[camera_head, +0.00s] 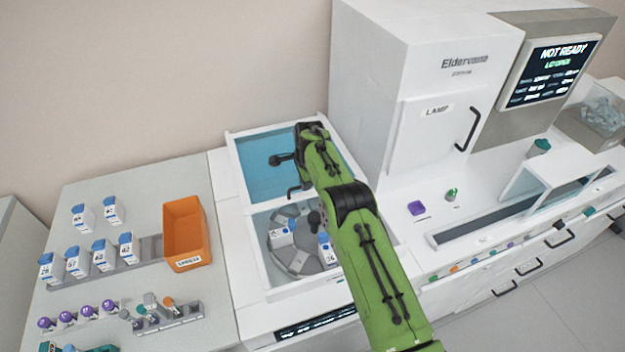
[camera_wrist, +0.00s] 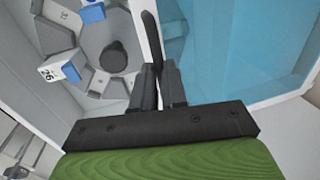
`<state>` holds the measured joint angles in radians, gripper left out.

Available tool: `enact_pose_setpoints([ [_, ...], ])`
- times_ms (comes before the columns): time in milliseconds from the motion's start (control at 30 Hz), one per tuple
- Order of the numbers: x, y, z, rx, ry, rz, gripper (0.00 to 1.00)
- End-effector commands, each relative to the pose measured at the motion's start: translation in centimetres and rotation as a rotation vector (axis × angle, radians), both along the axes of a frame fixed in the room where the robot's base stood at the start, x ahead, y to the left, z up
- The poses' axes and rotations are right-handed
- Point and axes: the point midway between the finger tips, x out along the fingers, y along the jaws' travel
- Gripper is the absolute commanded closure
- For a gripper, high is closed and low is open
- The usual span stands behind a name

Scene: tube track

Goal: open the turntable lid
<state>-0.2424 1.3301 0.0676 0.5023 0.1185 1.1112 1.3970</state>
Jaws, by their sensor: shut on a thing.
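The turntable lid (camera_head: 256,152) is a translucent blue pane in a white frame at the back of the bay. It also fills the right of the wrist view (camera_wrist: 235,50). The grey turntable (camera_head: 298,262) shows uncovered in front of it, with white, blue-capped bottles in some slots; it is at the left of the wrist view (camera_wrist: 97,30). My gripper (camera_wrist: 161,72) is shut on a black lid handle (camera_wrist: 152,38) at the edge between pane and turntable. In the head view my green arm hides part of the lid and turntable.
A white cabinet (camera_head: 415,80) stands close behind and right of the bay. An orange bin (camera_head: 184,230) and several bottles and tubes in racks stand on the left bench. A screen (camera_head: 548,72) reads NOT READY. The wall behind the lid is bare.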

Motion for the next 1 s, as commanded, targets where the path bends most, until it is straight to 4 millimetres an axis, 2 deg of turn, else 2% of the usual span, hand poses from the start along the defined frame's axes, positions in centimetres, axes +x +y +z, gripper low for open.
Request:
enact_pose_setpoints([
  [600, 0.28, 0.63, 0.13, 0.000, -0.004, -0.001, 1.00],
  [633, 0.28, 0.63, 0.13, 0.000, -0.004, -0.001, 0.86],
  [800, 0.25, 0.63, 0.08, -0.001, -0.003, -0.001, 0.62],
  [1000, 0.22, 0.64, 0.02, -0.001, -0.001, 0.000, 0.62],
])
